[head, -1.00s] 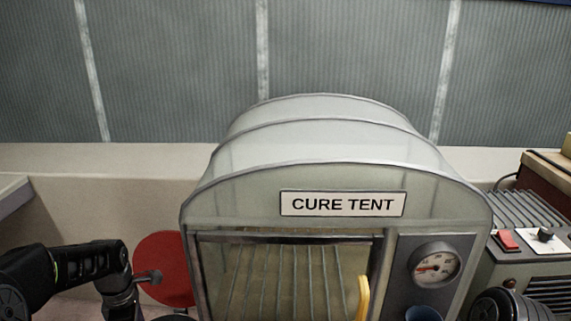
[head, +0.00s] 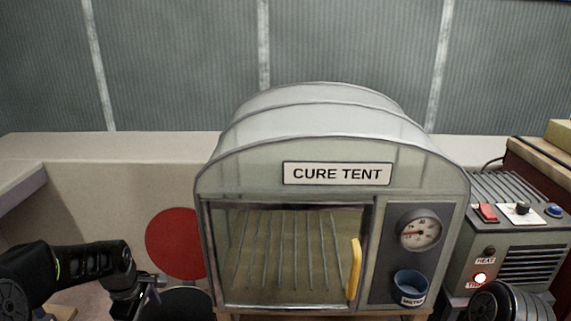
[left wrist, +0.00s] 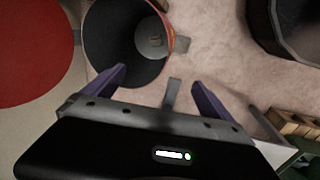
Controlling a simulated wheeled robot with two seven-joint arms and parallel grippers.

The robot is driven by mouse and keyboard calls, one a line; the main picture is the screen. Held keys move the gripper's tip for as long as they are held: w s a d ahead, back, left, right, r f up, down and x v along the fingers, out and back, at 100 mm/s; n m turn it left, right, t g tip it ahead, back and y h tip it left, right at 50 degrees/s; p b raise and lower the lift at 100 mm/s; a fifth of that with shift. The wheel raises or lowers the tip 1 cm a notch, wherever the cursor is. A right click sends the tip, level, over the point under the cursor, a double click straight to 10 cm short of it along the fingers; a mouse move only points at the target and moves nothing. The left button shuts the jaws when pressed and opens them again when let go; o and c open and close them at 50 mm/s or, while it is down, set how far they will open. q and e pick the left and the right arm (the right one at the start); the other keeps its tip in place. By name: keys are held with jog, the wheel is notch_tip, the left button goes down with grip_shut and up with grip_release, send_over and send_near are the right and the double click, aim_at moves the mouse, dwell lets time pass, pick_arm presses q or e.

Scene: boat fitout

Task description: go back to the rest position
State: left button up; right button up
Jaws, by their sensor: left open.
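In the left wrist view my left gripper (left wrist: 156,85) is open, its two purple fingers apart with nothing held between them. In the head view my left arm comes in at the lower left, and the left gripper (head: 148,290) is partly cut off by the bottom edge, left of the cure tent (head: 335,135). The tent's windowed door (head: 285,250) has a yellow handle (head: 355,268) and looks shut; a rack shows behind it. My right gripper is not in view.
A heater box (head: 480,240) with a lit lamp stands right of the tent. A gauge (head: 420,230) and blue cup (head: 410,284) are on the tent front. A red disc (head: 175,243) is behind my left arm. In the wrist view, a dark open container (left wrist: 120,45) lies beyond the fingers.

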pick_arm(q)
jog(key=s+d+f+m+t+h, duration=0.2)
jog(key=d+f+m, duration=0.9)
jog(key=d+f, duration=0.3)
jog(key=s+d+f+m+g+h, duration=0.1)
jog(key=s+d+f+m+g, duration=0.15)
jog(key=s+d+f, duration=0.5)
jog(key=s+d+f+m+g+h, duration=0.1)
jog(key=s+d+f+m, duration=0.15)
jog(key=s+d, duration=0.85)
jog(key=s+a+r+p, duration=0.1)
jog(key=s+r+p, duration=0.1)
jog(key=r+p, duration=0.8)
jog(key=s+a+r+p, duration=0.1)
jog(key=a+r+p, duration=0.1)
jog(key=r+p, duration=0.9)
jog(key=shift+s, duration=0.4)
jog(key=shift+r, duration=0.1)
